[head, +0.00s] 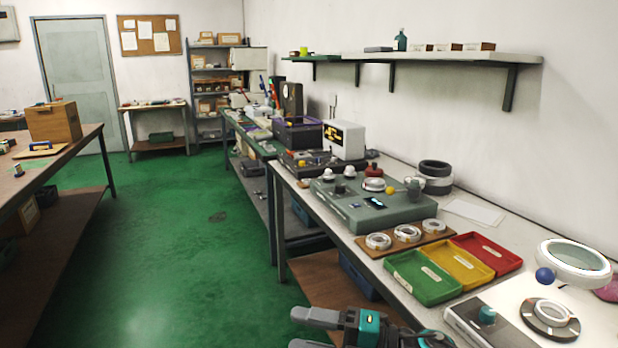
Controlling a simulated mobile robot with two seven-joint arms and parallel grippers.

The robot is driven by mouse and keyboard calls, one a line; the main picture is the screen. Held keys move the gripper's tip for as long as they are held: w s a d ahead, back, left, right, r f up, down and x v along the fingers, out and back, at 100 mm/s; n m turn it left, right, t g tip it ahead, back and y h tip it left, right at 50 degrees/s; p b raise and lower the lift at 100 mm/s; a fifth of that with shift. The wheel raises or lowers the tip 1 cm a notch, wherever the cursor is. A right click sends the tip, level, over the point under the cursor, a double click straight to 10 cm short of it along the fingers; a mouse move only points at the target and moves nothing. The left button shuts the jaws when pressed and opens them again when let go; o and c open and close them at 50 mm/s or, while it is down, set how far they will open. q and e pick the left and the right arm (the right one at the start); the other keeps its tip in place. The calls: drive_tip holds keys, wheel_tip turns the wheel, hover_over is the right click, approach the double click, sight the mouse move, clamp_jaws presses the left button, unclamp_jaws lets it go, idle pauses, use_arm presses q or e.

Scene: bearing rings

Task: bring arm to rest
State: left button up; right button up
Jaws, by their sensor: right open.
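My right gripper (298,329) shows at the bottom edge of the head view, pointing left, with its two dark grey fingers apart and nothing between them. It is in front of the workbench (350,243), over the floor side and below the trays in the picture. The lower finger is partly cut off by the frame edge. My left gripper is not in view. Several bearing rings (407,233) lie on a wooden board on the bench. Another ring (551,312) sits on a round dark disc on a white device at the lower right.
Green (423,278), yellow (459,263) and red (487,252) trays stand near the bench's front. A grey-green fixture (370,208) with knobs stands behind the board. A ring lamp (573,262) is at the right. The green floor (190,250) to the left is clear.

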use_arm(q)
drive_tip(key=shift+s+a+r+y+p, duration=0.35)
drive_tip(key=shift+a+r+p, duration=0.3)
drive_tip(key=shift+p, duration=0.6)
use_arm(e)
drive_tip(key=s+d+f+m+t+h, duration=0.3)
drive_tip(key=s+d+f+m+h, duration=0.5)
drive_tip(key=m, duration=0.6)
drive_tip(key=s+d+f+m+t+h, duration=0.3)
drive_tip(key=s+d+f+m+h, duration=0.5)
drive_tip(key=m, duration=0.7)
wheel_tip(320, 180, down, 2)
drive_tip(key=shift+s+d+f+t, duration=0.25)
drive_tip(key=shift+s+d+t, duration=0.1)
drive_tip(key=shift+d, duration=0.55)
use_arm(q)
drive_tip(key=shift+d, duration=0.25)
use_arm(e)
drive_tip(key=shift+d, duration=0.1)
